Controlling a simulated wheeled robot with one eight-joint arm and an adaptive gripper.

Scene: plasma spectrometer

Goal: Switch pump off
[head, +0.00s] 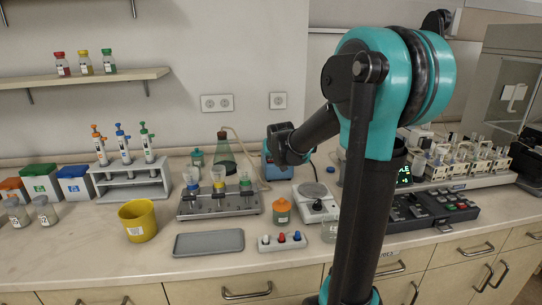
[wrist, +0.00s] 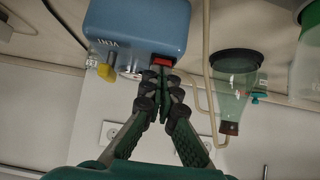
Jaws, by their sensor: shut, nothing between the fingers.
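The pump is a blue box (head: 274,170) at the back of the bench in the head view, partly hidden behind my arm. In the wrist view, which looks upside down, the pump (wrist: 140,24) fills the top middle. A red switch (wrist: 163,61) and a yellow knob (wrist: 106,72) show on it. My gripper (wrist: 163,84) is shut and empty, its fingertips just short of or at the red switch; I cannot tell whether they touch. In the head view my gripper (head: 283,146) is beside the pump, its fingers mostly hidden. The switch's position is too small to tell.
A green flask (head: 224,160) with a hose stands left of the pump; it also shows in the wrist view (wrist: 234,95). A filter rack (head: 222,208) and an orange-lidded jar (head: 282,212) stand in front. A hotplate (head: 316,200) stands to the right.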

